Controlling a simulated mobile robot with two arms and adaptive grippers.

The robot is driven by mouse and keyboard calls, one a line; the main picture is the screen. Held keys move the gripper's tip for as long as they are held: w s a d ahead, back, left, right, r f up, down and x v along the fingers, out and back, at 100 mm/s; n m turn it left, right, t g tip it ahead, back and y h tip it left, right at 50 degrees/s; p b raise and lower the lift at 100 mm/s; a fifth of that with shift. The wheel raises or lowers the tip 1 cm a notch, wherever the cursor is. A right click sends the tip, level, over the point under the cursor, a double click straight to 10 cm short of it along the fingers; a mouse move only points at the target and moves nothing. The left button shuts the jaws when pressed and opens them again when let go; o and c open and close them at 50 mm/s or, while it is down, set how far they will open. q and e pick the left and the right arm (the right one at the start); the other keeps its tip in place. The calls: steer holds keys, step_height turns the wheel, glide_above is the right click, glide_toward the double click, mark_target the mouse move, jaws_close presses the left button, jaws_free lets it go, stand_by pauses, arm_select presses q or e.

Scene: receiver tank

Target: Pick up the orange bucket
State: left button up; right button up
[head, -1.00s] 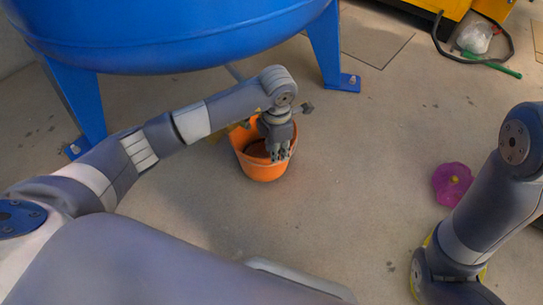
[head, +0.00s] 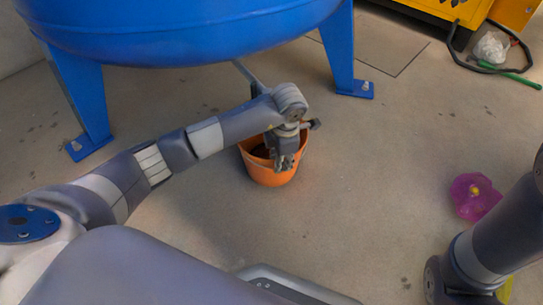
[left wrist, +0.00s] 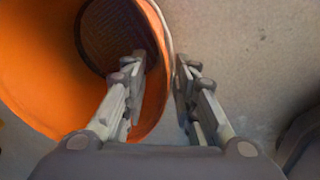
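The orange bucket (head: 272,177) stands upright on the floor in front of the blue tank. Its orange inner wall and a dark round area inside fill the left of the left wrist view (left wrist: 40,70). My left gripper (head: 284,165) is at the bucket's right side, pointing down. In the left wrist view its fingers (left wrist: 160,75) straddle the rim, one inside and one outside. A gap shows between the inner finger and the rim, so it looks open. My right arm shows at the lower right, but its gripper is out of view.
The blue tank (head: 190,30) stands just behind the bucket, with its legs (head: 343,55) on both sides. A purple object (head: 474,197) lies on the floor at the right. A black hose, white bag (head: 491,47) and green stick lie at the upper right. The floor between is clear.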

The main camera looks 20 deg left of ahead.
arm_select(q)
step_height(320, 180, down, 4)
steer(key=shift+w+a+r+b, duration=0.15)
steer(key=shift+r+b, duration=0.1)
steer(key=shift+b, duration=1)
steer(key=shift+r, duration=0.1)
jaws_close()
steer(key=shift+w+r, duration=0.1)
